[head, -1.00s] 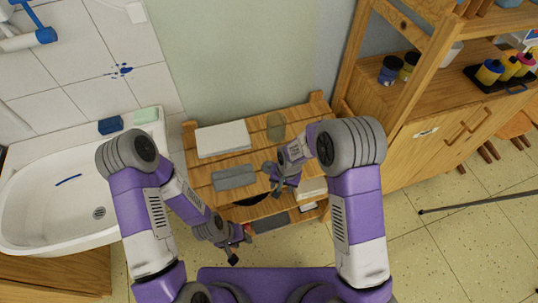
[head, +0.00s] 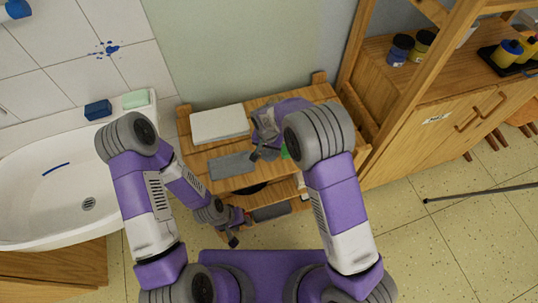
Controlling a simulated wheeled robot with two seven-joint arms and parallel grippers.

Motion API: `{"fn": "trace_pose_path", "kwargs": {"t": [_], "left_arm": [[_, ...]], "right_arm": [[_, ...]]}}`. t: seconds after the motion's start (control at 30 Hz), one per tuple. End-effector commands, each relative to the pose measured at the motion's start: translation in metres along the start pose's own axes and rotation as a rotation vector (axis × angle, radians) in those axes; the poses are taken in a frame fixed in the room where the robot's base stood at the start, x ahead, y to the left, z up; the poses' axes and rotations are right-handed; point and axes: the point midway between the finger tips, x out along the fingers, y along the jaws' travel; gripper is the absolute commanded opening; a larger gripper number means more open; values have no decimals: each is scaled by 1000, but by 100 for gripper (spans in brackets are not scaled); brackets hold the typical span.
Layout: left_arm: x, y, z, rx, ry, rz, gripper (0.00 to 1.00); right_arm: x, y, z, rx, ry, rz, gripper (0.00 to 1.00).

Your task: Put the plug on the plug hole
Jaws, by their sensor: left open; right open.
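The white sink basin (head: 30,190) is at the left. Its plug hole (head: 88,203) is a round grey grate in the basin floor, and it looks uncovered. I cannot make out a plug for certain. A dark round thing (head: 248,188) shows at the front edge of the small wooden table, partly hidden. My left gripper (head: 232,228) is open, low in front of the table and to the right of the sink. My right gripper (head: 264,146) is open above the tabletop, beside a grey cloth-like piece, and its arm hides part of the table.
The slatted wooden table (head: 195,165) holds a white stack (head: 219,123) and a flat grey piece (head: 233,165). A small green thing (head: 284,152) shows beside my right gripper. A blue sponge (head: 98,110) and a pale green bar (head: 136,98) lie on the sink rim. A wooden shelf unit (head: 430,125) stands at the right.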

Motion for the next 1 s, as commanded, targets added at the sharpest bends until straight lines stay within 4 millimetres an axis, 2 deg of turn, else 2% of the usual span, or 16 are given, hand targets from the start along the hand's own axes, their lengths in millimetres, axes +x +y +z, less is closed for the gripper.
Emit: {"fn": "trace_pose_path", "kwargs": {"t": [0.17,0.5,0.53,0.83,1.0], "left_arm": [[-1,0,0,0,0,0,43],[-1,0,0,0,0,0,43],[-1,0,0,0,0,0,43],[-2,1,0,0,0,0,43],[-12,4,0,0,0,0,43]], "right_arm": [[-1,0,0,-1,1,-2,53],[-1,0,0,-1,1,-2,2],[-1,0,0,-1,1,-2,0],[-4,-1,-1,-1,1,-2,0],[-31,-1,-4,-1,4,-4,0]]}}
